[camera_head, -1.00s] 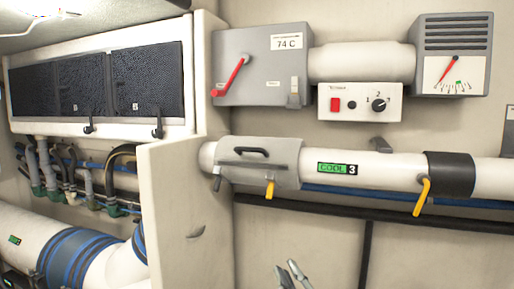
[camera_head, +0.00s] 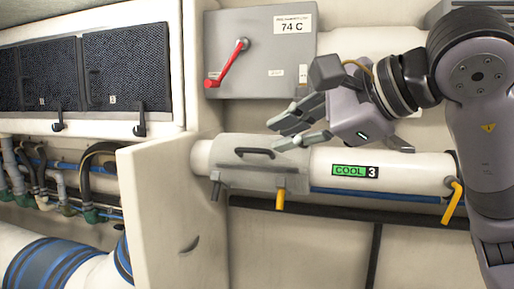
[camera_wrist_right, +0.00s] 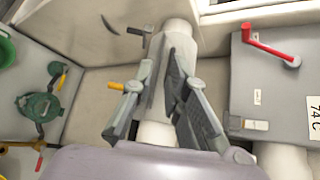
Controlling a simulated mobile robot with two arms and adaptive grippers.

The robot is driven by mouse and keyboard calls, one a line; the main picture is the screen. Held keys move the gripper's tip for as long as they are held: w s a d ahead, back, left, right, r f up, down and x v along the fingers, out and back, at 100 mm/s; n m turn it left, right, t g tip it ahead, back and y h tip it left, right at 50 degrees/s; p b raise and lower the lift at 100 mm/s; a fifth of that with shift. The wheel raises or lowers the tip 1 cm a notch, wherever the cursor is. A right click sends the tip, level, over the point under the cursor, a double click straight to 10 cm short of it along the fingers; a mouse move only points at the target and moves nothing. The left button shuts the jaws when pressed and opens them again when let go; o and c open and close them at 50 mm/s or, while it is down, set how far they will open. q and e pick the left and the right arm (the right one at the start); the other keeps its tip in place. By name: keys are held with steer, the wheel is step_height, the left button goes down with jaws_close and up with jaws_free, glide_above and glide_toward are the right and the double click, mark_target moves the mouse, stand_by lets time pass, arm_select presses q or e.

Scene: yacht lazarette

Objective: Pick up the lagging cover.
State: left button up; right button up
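The lagging cover (camera_head: 235,172) is a grey shell around the white pipe, with a black handle (camera_head: 255,152) on top and a grey and a yellow latch below. My right gripper (camera_head: 288,130) is open, with its fingers pointing left, just above the right end of the cover. I cannot tell whether a finger touches it. In the right wrist view the cover (camera_wrist_right: 154,72) lies between and beyond the two spread fingers (camera_wrist_right: 160,103), with nothing gripped. My left gripper is not in view.
A grey box (camera_head: 270,75) with a red lever (camera_head: 228,62) is above the pipe. A green COOL 3 label (camera_head: 350,171) is right of the cover. A beige partition (camera_head: 160,210) stands at left. A black pipe (camera_head: 330,217) runs below.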

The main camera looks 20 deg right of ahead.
steer(key=d+r+h, duration=0.1)
steer(key=d, duration=0.1)
steer(key=m+p, duration=0.1)
steer(key=p, duration=0.3)
glide_toward(251, 150)
steer(key=shift+t+h, duration=0.3)
steer(key=shift+t, duration=0.1)
steer(key=x, duration=0.5)
steer(key=shift+a+f, duration=0.2)
steer(key=p+x, duration=0.3)
steer(key=x, duration=0.1)
steer(key=shift+w+a+f, duration=0.1)
steer(key=shift+w, duration=0.2)
steer(key=shift+w+a+f, duration=0.15)
steer(key=shift+w+f, duration=0.15)
steer(key=shift+w, duration=0.05)
steer(key=shift+s, duration=0.1)
jaws_close()
